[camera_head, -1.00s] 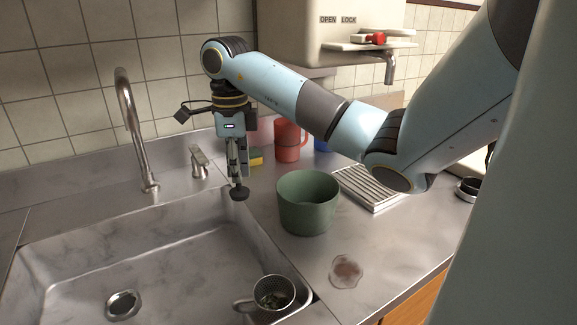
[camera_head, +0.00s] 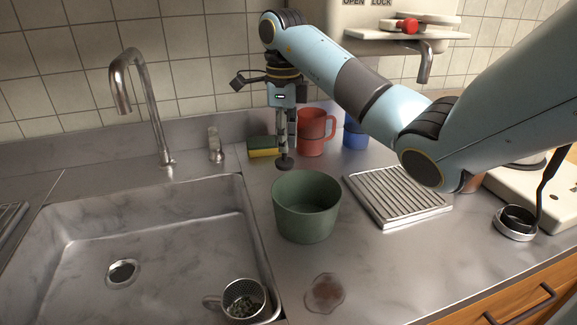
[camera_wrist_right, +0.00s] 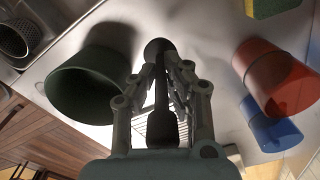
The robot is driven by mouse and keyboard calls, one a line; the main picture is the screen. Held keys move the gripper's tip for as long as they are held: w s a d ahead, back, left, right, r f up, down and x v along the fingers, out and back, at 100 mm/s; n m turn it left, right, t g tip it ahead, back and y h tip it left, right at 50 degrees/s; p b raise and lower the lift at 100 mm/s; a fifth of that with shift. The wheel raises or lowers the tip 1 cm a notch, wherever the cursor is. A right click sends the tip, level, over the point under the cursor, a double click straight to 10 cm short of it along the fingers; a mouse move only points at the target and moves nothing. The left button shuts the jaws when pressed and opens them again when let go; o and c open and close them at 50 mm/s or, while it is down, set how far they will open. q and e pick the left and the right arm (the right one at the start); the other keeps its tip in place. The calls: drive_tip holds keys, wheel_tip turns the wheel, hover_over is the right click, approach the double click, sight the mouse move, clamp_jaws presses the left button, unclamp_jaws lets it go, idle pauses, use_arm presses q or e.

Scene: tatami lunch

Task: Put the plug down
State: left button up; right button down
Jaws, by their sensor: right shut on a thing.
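The dark plug (camera_head: 285,163) hangs from my right gripper (camera_head: 286,145), its round disc pointing down. In the head view it is just behind the green tub (camera_head: 306,213), over the counter right of the sink (camera_head: 225,184). I cannot tell whether the disc touches the counter. In the right wrist view the gripper (camera_wrist_right: 163,85) is shut on the plug's dark stem, with the disc (camera_wrist_right: 158,48) beyond the fingertips. The open drain (camera_head: 122,271) shows in the sink floor. My left gripper is not in view.
A sponge (camera_head: 263,150), a red mug (camera_head: 312,133) and a blue cup (camera_head: 355,133) stand near the plug. A strainer (camera_head: 243,299) sits in the sink's front right corner. A ribbed drain rack (camera_head: 398,200) lies right. A brown stain (camera_head: 324,293) marks the front counter.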

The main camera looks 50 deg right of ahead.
sight(285, 160)
wheel_tip(285, 160, down, 2)
drive_tip(key=shift+d, duration=0.1)
wheel_tip(285, 160, down, 3)
drive_tip(key=shift+f, duration=0.1)
drive_tip(key=shift+f, duration=0.2)
drive_tip(key=c, duration=1.4)
unclamp_jaws()
